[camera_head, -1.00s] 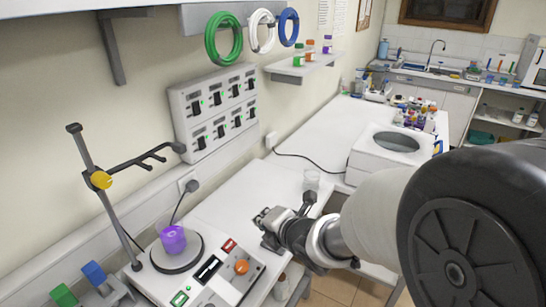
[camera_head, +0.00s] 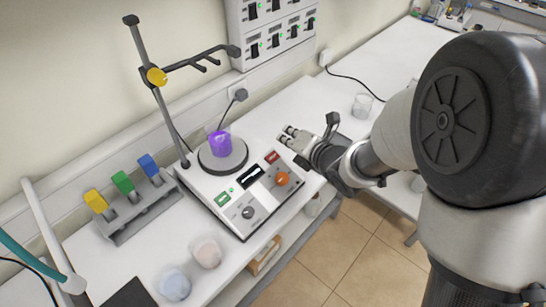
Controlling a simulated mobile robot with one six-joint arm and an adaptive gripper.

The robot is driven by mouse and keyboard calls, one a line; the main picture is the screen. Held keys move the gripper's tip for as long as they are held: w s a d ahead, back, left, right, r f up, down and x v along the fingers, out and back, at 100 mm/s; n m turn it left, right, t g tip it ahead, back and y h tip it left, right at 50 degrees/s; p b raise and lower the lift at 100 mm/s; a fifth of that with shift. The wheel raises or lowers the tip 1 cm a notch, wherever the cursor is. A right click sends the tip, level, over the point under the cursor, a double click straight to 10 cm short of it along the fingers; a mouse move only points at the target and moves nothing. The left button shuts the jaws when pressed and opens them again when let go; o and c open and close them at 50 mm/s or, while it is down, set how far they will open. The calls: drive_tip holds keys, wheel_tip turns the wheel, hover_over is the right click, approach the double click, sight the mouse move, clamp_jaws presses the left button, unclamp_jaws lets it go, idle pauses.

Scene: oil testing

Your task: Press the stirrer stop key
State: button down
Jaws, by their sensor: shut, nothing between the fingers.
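The stirrer (camera_head: 209,186) is a white box on the bench with a dark round plate at the back. A beaker of purple liquid (camera_head: 220,142) stands on the plate. The panel has a green key (camera_head: 222,198), a red key (camera_head: 271,157), a dark display (camera_head: 250,176), an orange knob (camera_head: 282,179) and a dark knob (camera_head: 248,212). Lettering on the keys is too small to read. My gripper (camera_head: 285,134) is shut and empty, above and just beyond the red key in the picture, apart from it as far as I can tell.
A stand with a clamp arm (camera_head: 188,64) rises behind the stirrer. A rack (camera_head: 143,210) with yellow, green and blue pieces stands left. Two containers (camera_head: 207,252) (camera_head: 174,284) are in front. A clear beaker (camera_head: 362,106) stands on the bench beyond my gripper.

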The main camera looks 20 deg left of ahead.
sight(273, 157)
drive_tip(key=f+b, duration=0.1)
drive_tip(key=f, duration=0.1)
drive_tip(key=a+f+b, duration=0.1)
drive_tip(key=f+b, duration=0.1)
drive_tip(key=w+a+f+b, duration=0.1)
drive_tip(key=f, duration=0.1)
drive_tip(key=shift+f+b, duration=0.35)
drive_tip(key=shift+f, duration=0.05)
drive_tip(key=shift+a+f+b, duration=0.2)
drive_tip(key=shift+b, duration=0.15)
drive_tip(key=shift+f, duration=0.1)
idle(0.7)
drive_tip(key=shift+a+f+b, duration=0.1)
drive_tip(key=shift+f+b, duration=0.2)
drive_tip(key=shift+b, duration=0.45)
drive_tip(key=shift+w+a+f+b, duration=0.15)
drive_tip(key=shift+f+b, duration=0.2)
drive_tip(key=shift+b, duration=0.3)
idle(0.4)
idle(0.4)
drive_tip(key=shift+d+r, duration=0.25)
drive_tip(key=shift+r, duration=0.5)
drive_tip(key=shift+r, duration=0.1)
